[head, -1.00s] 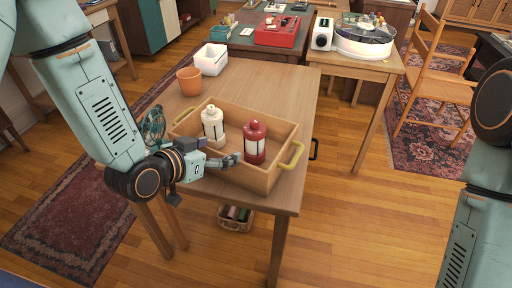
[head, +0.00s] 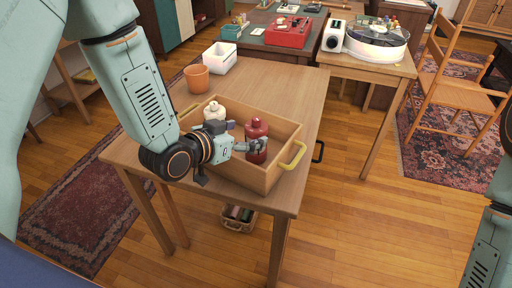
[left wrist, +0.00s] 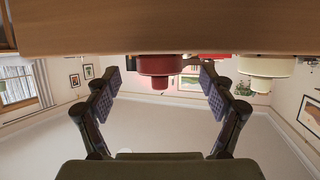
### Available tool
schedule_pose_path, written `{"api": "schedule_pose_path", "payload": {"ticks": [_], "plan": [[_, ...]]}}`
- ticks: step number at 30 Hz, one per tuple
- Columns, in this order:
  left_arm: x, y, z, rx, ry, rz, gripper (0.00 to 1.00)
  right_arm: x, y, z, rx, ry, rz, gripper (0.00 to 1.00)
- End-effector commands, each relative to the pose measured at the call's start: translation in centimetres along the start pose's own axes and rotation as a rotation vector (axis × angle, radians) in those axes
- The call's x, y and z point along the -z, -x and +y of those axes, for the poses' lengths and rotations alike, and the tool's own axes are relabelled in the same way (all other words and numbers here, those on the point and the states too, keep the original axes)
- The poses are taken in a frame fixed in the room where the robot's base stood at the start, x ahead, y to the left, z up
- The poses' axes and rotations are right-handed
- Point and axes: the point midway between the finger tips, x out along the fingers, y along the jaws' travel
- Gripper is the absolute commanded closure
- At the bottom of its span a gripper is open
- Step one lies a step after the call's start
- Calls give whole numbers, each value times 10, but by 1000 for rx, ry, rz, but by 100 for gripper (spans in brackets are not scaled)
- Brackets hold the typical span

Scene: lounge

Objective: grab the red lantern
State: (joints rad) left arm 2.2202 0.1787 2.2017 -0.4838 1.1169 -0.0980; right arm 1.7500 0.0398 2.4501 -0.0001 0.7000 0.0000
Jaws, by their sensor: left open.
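The red lantern (head: 256,129) stands upright in the right part of an open wooden tray (head: 283,154) with yellow handles, on the wooden table. A cream lantern (head: 215,110) stands to its left in the tray. My left gripper (head: 256,147) is open at the near side of the red lantern, and its fingers hide part of the lantern's body. In the left wrist view, which is upside down, the red lantern (left wrist: 158,65) shows between the spread fingertips of my gripper (left wrist: 160,80). I cannot tell whether they touch it. My right gripper is out of view.
The tray's wooden wall (left wrist: 160,28) crosses the top of the wrist view, with the cream lantern (left wrist: 265,66) beside the right finger. A terracotta pot (head: 196,79) and a white bin (head: 220,58) stand behind the tray. A basket (head: 239,220) is beneath the table.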

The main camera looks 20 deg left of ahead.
Motion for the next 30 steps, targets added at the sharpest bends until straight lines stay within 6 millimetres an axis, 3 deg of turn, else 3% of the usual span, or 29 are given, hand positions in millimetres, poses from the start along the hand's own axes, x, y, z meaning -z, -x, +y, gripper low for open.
{"api": "schedule_pose_path", "payload": {"ticks": [9, 18, 30], "plan": [[-2, -44, 0, -2, -3, 0, 18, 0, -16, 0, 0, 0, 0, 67], [0, -49, 2, -3, -1, 0, 18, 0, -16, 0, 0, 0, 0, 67], [0, -49, 1, -2, -1, 0, 51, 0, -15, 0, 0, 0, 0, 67]]}}
